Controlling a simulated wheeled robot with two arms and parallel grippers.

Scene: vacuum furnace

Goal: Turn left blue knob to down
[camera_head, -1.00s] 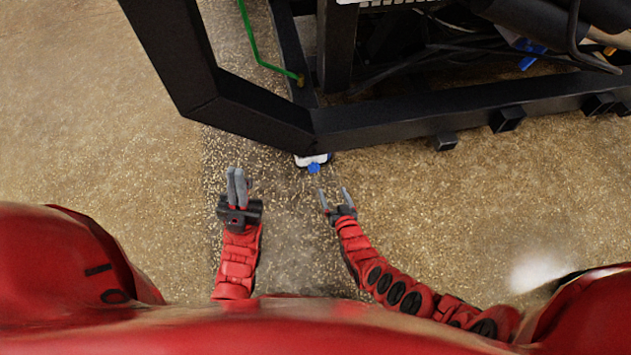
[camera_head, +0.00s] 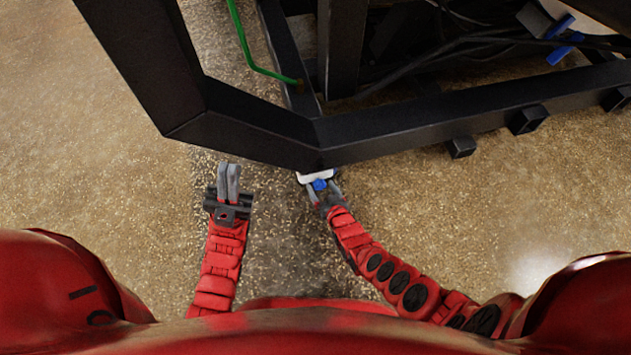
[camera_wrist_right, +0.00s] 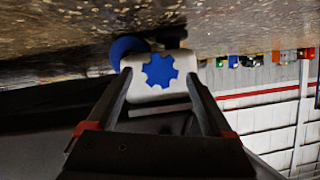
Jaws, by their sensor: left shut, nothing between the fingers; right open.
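A gear-shaped blue knob (camera_head: 319,185) sticks out from a white box (camera_head: 311,177) under the corner of the black frame. In the right wrist view the blue knob (camera_wrist_right: 160,70) faces me on the white box (camera_wrist_right: 146,93). A second blue round part (camera_wrist_right: 126,46) shows beside the box there, partly hidden. My right gripper (camera_head: 323,188) is open, its fingers at either side of the gear-shaped knob; in the wrist view the fingertips (camera_wrist_right: 158,76) flank it, and contact cannot be told. My left gripper (camera_head: 228,168) is shut and empty, left of the box above the floor.
The black frame (camera_head: 430,131) runs across just beyond my grippers and blocks the way forward. A green cable (camera_head: 246,43) and dark hoses lie inside it. The speckled floor (camera_head: 110,190) is clear to the left and right.

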